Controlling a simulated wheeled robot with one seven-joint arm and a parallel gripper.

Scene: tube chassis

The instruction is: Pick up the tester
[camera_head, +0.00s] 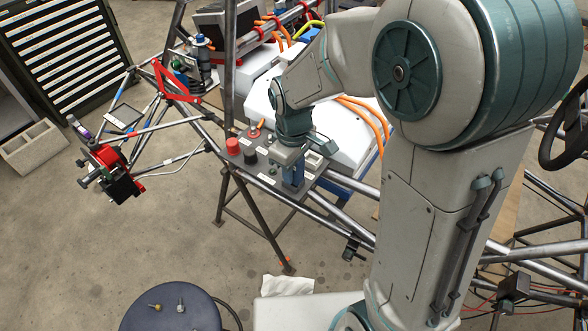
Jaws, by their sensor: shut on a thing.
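My gripper (292,161) points down over a grey panel (272,182) on the tube chassis. It is shut on a small blue upright block (293,176), which looks like the tester. The block is at or just above the panel's right part; I cannot tell whether it still touches the panel. The gripper hides its upper part, and its face is too small to read.
A red knob (233,146), a black knob (250,157) and a red switch (254,133) sit on the panel left of my gripper. A white casing (340,140) with orange cables stands close behind. Chassis tubes run around the panel. A round stool (170,312) stands in front.

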